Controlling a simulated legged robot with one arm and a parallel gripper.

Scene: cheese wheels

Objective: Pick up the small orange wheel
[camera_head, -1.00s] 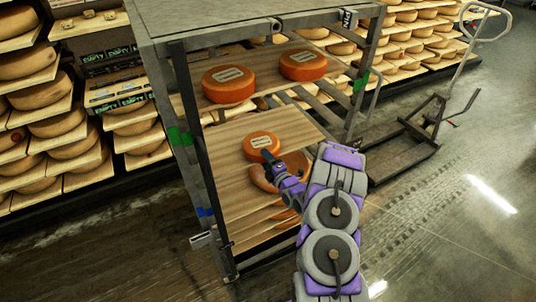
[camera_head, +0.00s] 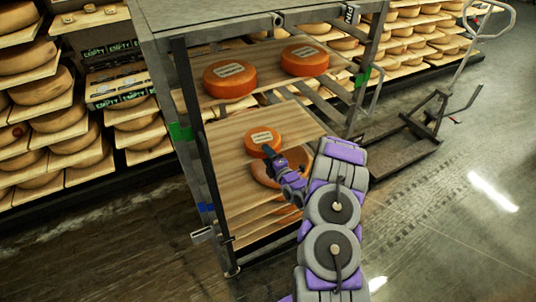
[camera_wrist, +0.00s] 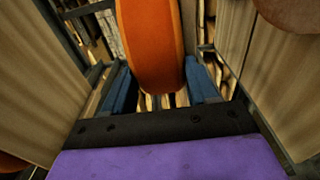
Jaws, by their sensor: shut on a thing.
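The small orange wheel (camera_head: 262,139) with a pale label shows at the middle shelf of the rack in the head view. My gripper (camera_head: 270,153) is at its near edge. In the wrist view the orange wheel (camera_wrist: 150,45) stands between the two blue fingers of my gripper (camera_wrist: 158,88), which are shut on it. The wheel's underside is hidden in the head view, so I cannot tell there whether it touches the shelf.
Two larger orange wheels (camera_head: 230,78) (camera_head: 304,60) lie on the shelf above. Another orange wheel (camera_head: 262,172) is partly hidden behind my arm, lower down. The rack's dark post (camera_head: 196,150) stands left of my gripper. A hand truck (camera_head: 410,140) stands at the right.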

